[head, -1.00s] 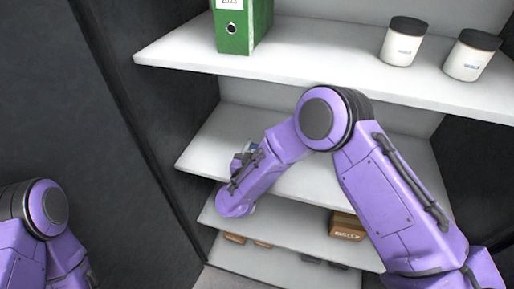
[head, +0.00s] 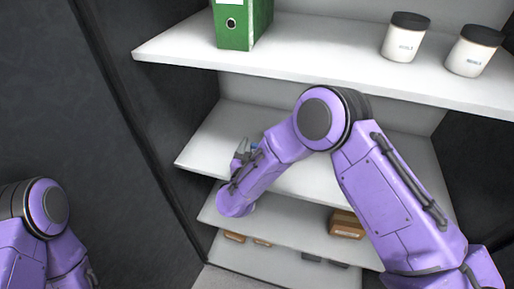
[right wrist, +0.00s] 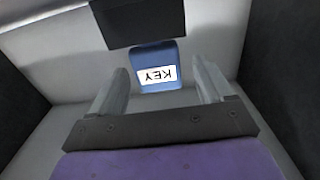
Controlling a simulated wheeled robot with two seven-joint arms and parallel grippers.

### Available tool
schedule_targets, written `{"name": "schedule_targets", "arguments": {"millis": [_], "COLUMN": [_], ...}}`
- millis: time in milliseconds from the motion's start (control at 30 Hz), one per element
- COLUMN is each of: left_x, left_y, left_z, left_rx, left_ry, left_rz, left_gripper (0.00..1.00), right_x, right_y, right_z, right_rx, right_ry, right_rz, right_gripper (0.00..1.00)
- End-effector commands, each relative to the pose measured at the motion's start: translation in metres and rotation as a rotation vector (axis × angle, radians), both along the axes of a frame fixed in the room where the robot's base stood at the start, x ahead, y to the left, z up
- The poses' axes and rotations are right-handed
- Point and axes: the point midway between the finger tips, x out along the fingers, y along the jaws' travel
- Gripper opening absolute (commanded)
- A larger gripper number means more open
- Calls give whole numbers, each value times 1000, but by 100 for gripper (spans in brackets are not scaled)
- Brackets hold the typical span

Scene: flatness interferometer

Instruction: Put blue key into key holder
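A blue block with a white label reading KEY (right wrist: 157,80), seen upside down, shows in the right wrist view. It lies between and just beyond the fingertips of my open right gripper (right wrist: 160,72), with a gap on both sides. In the head view, my right gripper (head: 241,155) is over the second shelf, and only a small blue bit (head: 254,147) shows beside it. A dark block (right wrist: 138,22) sits directly above the blue one in the wrist view; I cannot tell what it is. No key holder is clearly identifiable.
White shelves (head: 210,140) stand between dark walls. A green binder (head: 232,38) and two white jars with dark lids (head: 403,42) stand on the top shelf. A brown box (head: 346,224) is on a lower shelf. My right arm hides part of the second shelf.

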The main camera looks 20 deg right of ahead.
Motion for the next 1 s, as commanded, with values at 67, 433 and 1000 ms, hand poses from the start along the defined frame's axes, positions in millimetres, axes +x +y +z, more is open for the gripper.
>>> {"name": "schedule_targets", "arguments": {"millis": [67,433,1000], "left_x": [0,0,0], "left_y": [0,0,0], "left_z": [0,-25,-31], "left_rx": [0,0,0], "left_ry": [0,0,0], "left_rz": [0,0,0], "left_gripper": [0,0,0], "right_x": [0,-56,-87], "right_y": [0,40,59], "right_z": [0,-4,0], "right_rx": [0,-1,-1], "right_ry": [0,0,1], "right_rz": [0,5,0], "right_gripper": [80,80,80]}}
